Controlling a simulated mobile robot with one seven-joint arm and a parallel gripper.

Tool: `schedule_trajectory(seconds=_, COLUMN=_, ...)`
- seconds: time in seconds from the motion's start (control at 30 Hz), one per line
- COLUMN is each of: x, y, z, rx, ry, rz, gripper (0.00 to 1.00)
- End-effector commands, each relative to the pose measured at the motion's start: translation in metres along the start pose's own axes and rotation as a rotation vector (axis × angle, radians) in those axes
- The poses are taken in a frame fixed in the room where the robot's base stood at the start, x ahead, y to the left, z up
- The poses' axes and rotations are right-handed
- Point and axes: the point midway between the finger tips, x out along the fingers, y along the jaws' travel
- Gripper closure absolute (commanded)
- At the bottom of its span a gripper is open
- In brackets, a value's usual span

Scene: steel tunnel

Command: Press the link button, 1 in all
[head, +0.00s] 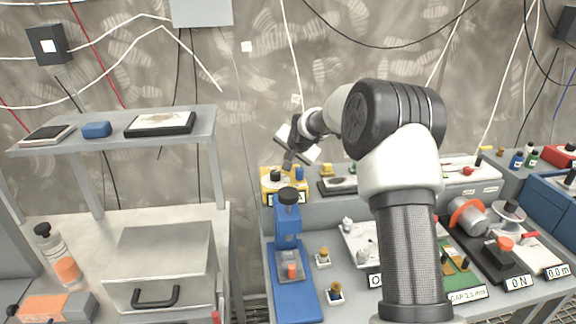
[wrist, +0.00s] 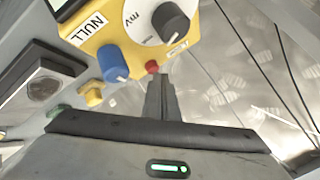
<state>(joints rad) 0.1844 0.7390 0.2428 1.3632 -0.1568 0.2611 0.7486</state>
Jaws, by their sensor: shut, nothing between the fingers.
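A yellow instrument box (head: 266,187) stands at the back of the bench in the head view. In the wrist view the yellow box (wrist: 108,35) shows a NULL label, a black knob on a white mV dial and a blue knob. A small red button (wrist: 152,67) sits near its edge, with a small label that I cannot read; I cannot tell for sure that it is the link button. My gripper (wrist: 164,78) is shut and empty, its tip just beside the red button in the picture. I cannot tell whether they touch. My gripper (head: 288,165) is over the box in the head view.
A small yellow knob (wrist: 94,94) is beside the box. A blue press (head: 287,240) stands in front of it. A flat dark-framed unit (head: 330,187) is to its right. A shelf (head: 205,125) with several items is at the left. Cables hang along the back wall.

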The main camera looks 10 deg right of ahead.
Motion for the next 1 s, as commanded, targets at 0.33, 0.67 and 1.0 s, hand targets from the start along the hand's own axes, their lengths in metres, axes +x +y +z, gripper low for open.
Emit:
schedule_trajectory(seconds=0.33, x=0.003, y=0.002, z=0.003, rx=0.000, ry=-0.002, rz=0.001, gripper=1.00)
schedule_trajectory(seconds=0.67, x=0.001, y=0.001, z=0.001, rx=0.001, ry=-0.002, rz=0.001, gripper=1.00)
schedule_trajectory(seconds=1.0, x=-0.010, y=-0.007, z=-0.007, rx=0.001, ry=-0.001, rz=0.001, gripper=1.00)
